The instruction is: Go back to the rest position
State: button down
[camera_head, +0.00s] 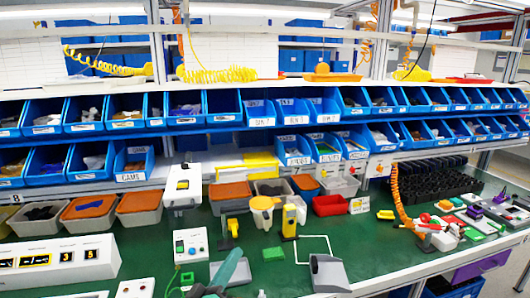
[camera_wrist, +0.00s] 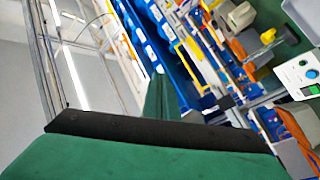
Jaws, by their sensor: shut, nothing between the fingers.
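My gripper (camera_head: 228,268) appears as a teal and grey shape at the bottom of the head view, shut and empty, apart from the switch box. A large green and black surface fills the bottom of the wrist view. I cannot make out the fingertips clearly.
Rows of blue bins (camera_head: 225,106) line the back. Grey bins with orange lids (camera_head: 90,207), a red bin (camera_head: 330,205) and yellow tools (camera_head: 290,220) stand on the bench. A grey block (camera_head: 328,272) is at the front. The green top between them is partly clear.

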jog(key=s+d+f+n+g+y, duration=0.1)
jog(key=s+d+f+n+y, duration=0.2)
jog(key=s+f, duration=0.7)
jog(key=s+d+f+n+y, duration=0.1)
jog(key=s+d+f+y, duration=0.35)
jog(key=f, duration=0.95)
jog(key=s+f+m+g, duration=0.2)
jog(key=s+m, duration=0.5)
jog(key=s, duration=2.1)
jog(key=shift+s+d+f+m, duration=0.2)
jog(key=shift+f+m, duration=0.05)
jog(key=shift+m, duration=0.15)
